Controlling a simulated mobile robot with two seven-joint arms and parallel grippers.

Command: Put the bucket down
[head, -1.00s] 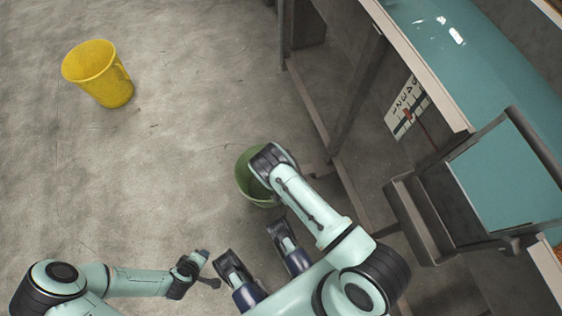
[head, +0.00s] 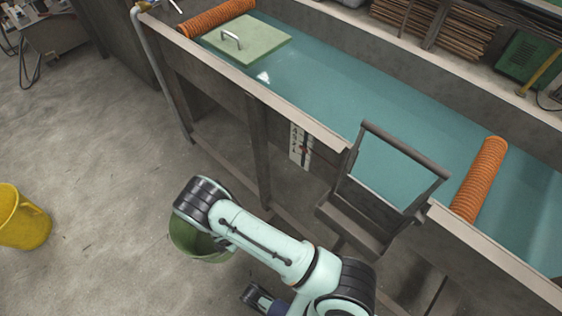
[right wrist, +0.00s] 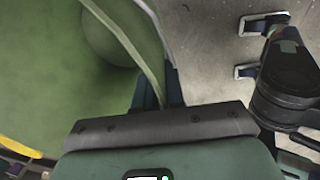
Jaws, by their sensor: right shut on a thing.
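The green bucket (head: 200,243) is at the lower middle of the head view, beside the legs of the long tank table, partly covered by my right arm. Its green inside (right wrist: 60,80) fills the left of the right wrist view. My right gripper (right wrist: 157,92) is shut on the bucket's rim, one finger on each side of it. In the head view my wrist hides these fingers. I cannot tell whether the bucket's bottom touches the floor.
A yellow bucket (head: 22,220) stands on the floor at the left edge. The tank table (head: 215,75), with blue-green water, runs along the right, with a grey frame (head: 345,185) on its near side. The concrete floor (head: 100,170) between is clear.

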